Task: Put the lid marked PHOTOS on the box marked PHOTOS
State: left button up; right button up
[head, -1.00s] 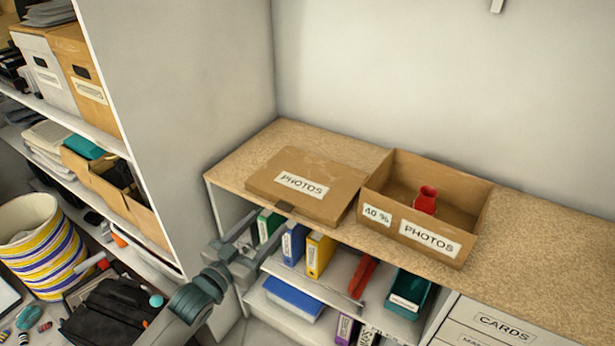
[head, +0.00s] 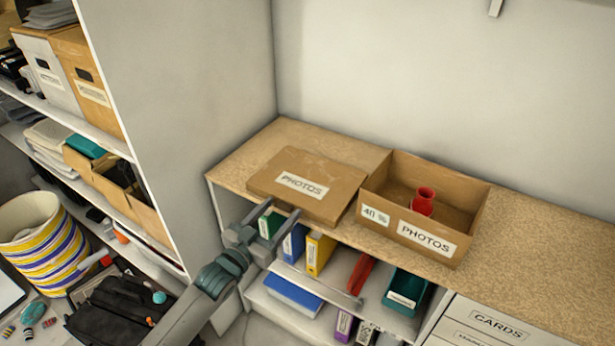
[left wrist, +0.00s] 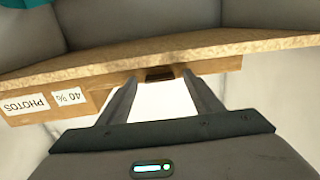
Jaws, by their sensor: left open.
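The cardboard lid marked PHOTOS (head: 315,170) lies flat on the countertop, left of the open cardboard box marked PHOTOS (head: 386,232). The box also has a "40 %" label, and a red jug-like object (head: 424,202) is inside it. My left gripper (head: 282,208) is open at the lid's front edge, in front of the counter. In the left wrist view, which looks upside down, its fingers (left wrist: 159,77) stand either side of a dark tab or notch on the lid (left wrist: 216,67). I cannot tell whether they touch it. The box (left wrist: 18,118) is at the left there.
The countertop (head: 540,245) is clear right of the box. Below the lid, a shelf holds binders (head: 318,255) and a teal bin (head: 405,292). Drawers marked CARDS (head: 500,325) are at lower right. A tall shelf unit (head: 190,130) and striped basket (head: 40,245) stand left.

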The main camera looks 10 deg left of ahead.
pick_arm(q)
jog(key=shift+w+f, duration=0.1)
jog(key=shift+w, duration=0.1)
dwell(0.3)
jog(key=c, duration=1.2)
jog(key=shift+o, duration=0.2)
notch_tip(320, 180, up, 10)
jog(key=b, duration=0.2)
jog(key=shift+d+r, duration=0.1)
jog(key=shift+r, duration=0.1)
